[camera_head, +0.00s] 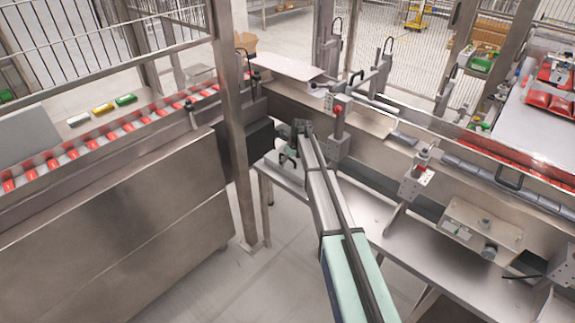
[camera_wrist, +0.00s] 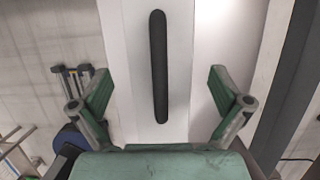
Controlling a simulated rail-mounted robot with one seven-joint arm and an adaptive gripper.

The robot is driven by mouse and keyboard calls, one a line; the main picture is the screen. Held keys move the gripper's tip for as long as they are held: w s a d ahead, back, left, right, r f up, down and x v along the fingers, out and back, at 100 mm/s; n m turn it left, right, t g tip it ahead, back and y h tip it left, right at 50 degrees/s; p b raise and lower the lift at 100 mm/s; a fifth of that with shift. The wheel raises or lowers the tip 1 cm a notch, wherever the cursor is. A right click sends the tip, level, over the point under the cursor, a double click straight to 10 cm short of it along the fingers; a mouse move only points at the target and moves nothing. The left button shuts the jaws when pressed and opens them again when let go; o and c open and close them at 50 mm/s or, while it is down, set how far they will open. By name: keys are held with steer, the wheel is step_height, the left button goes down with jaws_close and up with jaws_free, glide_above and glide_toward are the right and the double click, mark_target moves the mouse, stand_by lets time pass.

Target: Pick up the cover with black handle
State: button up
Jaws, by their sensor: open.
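The cover (camera_wrist: 134,35) shows in the wrist view as a pale flat panel. Its black handle (camera_wrist: 159,50) is a long dark bar running up and down the picture, near the middle. My gripper (camera_wrist: 160,88) is open, with one green-padded finger to the left of the handle and the other to the right. In the head view my gripper (camera_head: 289,158) is small, at the end of my arm beside a dark box; I cannot make out the cover there.
A steel post (camera_head: 232,120) and a dark box (camera_head: 246,148) stand left of my gripper. A conveyor with red packs (camera_head: 110,132) runs at the left. Steel machinery with a red knob (camera_head: 338,109) lies close on the right. Open floor (camera_head: 245,280) shows below.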

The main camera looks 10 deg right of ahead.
mark_target(288, 164)
steer(key=p+x, duration=0.1)
steer(key=x, duration=0.2)
steer(key=shift+w+f, duration=0.1)
steer(key=shift+f, duration=0.05)
steer(key=shift+c, duration=0.4)
steer(key=c, duration=1.5)
